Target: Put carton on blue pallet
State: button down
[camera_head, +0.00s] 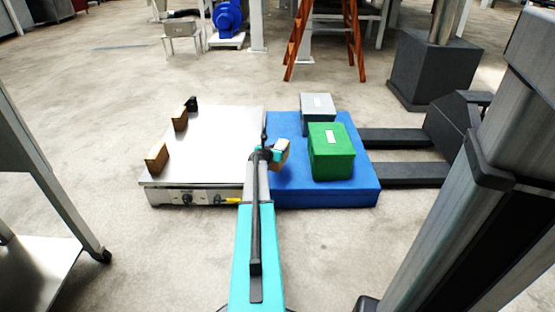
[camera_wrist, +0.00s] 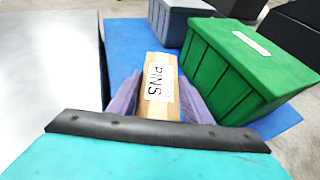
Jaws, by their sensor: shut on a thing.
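In the head view the carton (camera_head: 281,152) shows partly beside my gripper (camera_head: 268,154), over the left part of the blue pallet (camera_head: 350,195). The pallet also shows in the wrist view (camera_wrist: 125,40). I cannot tell whether the carton touches the pallet; its underside is hidden.
A green bin (camera_head: 330,155) and a grey bin (camera_head: 318,105) stand on the pallet, right of the carton. Black forks (camera_head: 405,140) reach the pallet's right side.

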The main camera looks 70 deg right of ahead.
jog(key=shift+f+b, duration=1.4)
jog(key=shift+f, duration=1.05)
jog(key=shift+f, duration=0.1)
jog(key=c, duration=0.9)
grip_release()
jog(key=shift+p+v, duration=0.35)
jog(key=shift+v, duration=0.5)
jog(key=shift+p+v, duration=1.55)
jog(key=shift+v, duration=3.7)
